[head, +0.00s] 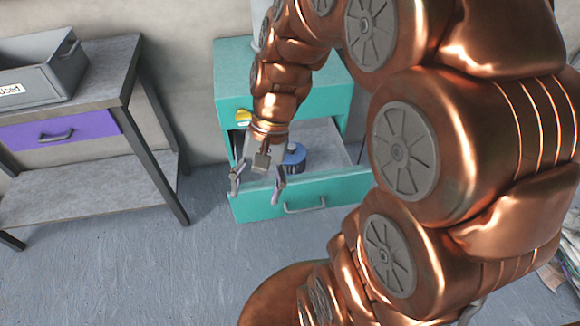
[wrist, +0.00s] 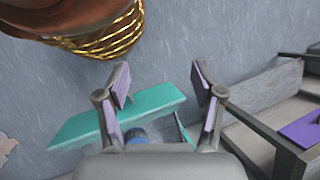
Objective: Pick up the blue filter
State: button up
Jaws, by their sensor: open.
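The blue filter (head: 295,156) is a short round can with a darker lower part. It stands inside the open lower drawer (head: 330,190) of a teal cabinet. My gripper (head: 257,188) is open and empty, fingers pointing down, near the drawer's front left, to the left of and nearer than the filter. The gripper hides part of the filter's left side. In the wrist view, the open purple-padded fingers (wrist: 162,82) stand past the teal drawer front. A bit of the blue filter (wrist: 136,135) shows between them, mostly hidden behind the gripper body.
A bench (head: 110,65) with a purple drawer (head: 60,130) and a grey bin (head: 40,70) stands left. Papers lie at the right edge. The floor in front is clear.

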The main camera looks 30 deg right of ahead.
jog(key=w+d+f+m+t+y+b, duration=0.2)
jog(key=w+d+f+m+y+b, duration=0.15)
jog(key=w+f+m+b, duration=0.45)
jog(key=m+t+y+b, duration=0.1)
jog(key=m+t+b, duration=0.9)
jog(key=m+b, duration=0.15)
send_near(292, 148)
jog(key=w+a+f, duration=0.1)
jog(key=w+f, duration=0.2)
jog(key=shift+y, duration=0.25)
jog(key=shift+r+b+x, duration=0.2)
jog(key=shift+b+x, duration=0.8)
jog(key=shift+x, duration=2.55)
jog(key=shift+c, duration=0.2)
jog(key=shift+g, duration=0.3)
grip_shut()
